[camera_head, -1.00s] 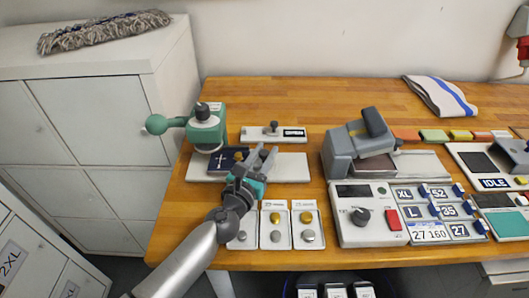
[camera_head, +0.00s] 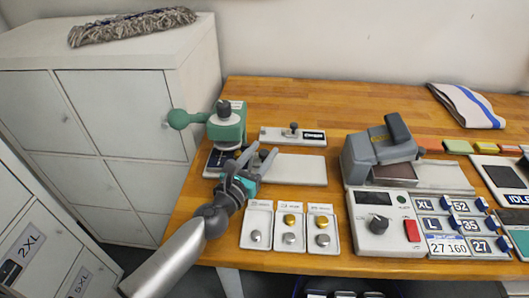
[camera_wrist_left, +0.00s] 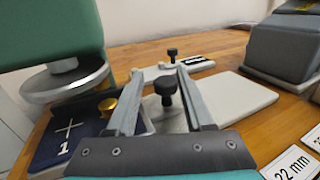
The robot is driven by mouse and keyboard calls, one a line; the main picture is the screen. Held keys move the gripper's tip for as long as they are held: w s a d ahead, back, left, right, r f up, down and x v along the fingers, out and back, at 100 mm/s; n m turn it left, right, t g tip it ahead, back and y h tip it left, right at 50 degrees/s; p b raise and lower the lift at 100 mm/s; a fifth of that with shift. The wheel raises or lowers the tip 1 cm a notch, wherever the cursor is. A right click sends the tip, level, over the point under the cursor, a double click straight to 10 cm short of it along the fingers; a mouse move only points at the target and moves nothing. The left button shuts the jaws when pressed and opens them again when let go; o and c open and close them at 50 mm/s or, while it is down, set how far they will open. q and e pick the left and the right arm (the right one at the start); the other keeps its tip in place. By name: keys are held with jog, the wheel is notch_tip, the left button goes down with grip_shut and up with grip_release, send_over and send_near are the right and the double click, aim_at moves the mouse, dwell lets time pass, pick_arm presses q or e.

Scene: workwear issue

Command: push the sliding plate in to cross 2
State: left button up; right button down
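The sliding plate (camera_head: 213,161) is navy and lies on a white base below the green press (camera_head: 227,125). In the left wrist view the plate (camera_wrist_left: 85,145) shows a white cross marked 1, left of a brass knob (camera_wrist_left: 107,106). No cross 2 is visible. My left gripper (camera_head: 261,157) is at the plate's right side, its fingers apart. In the left wrist view a black knob (camera_wrist_left: 166,90) shows between the fingers; I cannot tell whether they touch it. The brass knob is just outside the left finger, contact unclear. My right gripper is out of view.
The white base (camera_head: 300,170) is bare to the right. Behind it is a white strip (camera_head: 275,134) with a black knob. A grey device (camera_head: 380,155) stands farther right. Trays with metal buttons (camera_head: 290,242) lie in front.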

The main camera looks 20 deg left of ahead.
pick_arm(q)
jog(key=shift+o, duration=0.7)
jog(key=shift+s+d, duration=0.1)
jog(key=shift+s, duration=0.3)
jog(key=s+b, duration=0.1)
jog(key=s, duration=0.3)
jog(key=s+a+b, duration=0.1)
jog(key=s, duration=0.3)
jog(key=s+b, duration=0.1)
jog(key=s, duration=0.3)
jog(key=shift+s+a+f+b, duration=0.15)
jog(key=shift+s+a+b, duration=0.15)
jog(key=shift+s+b, duration=0.1)
jog(key=shift+s+a+b, duration=0.1)
jog(key=shift+s+b, duration=0.25)
jog(key=shift+s, duration=0.3)
jog(key=shift+s+r, duration=0.1)
jog(key=shift+r, duration=0.1)
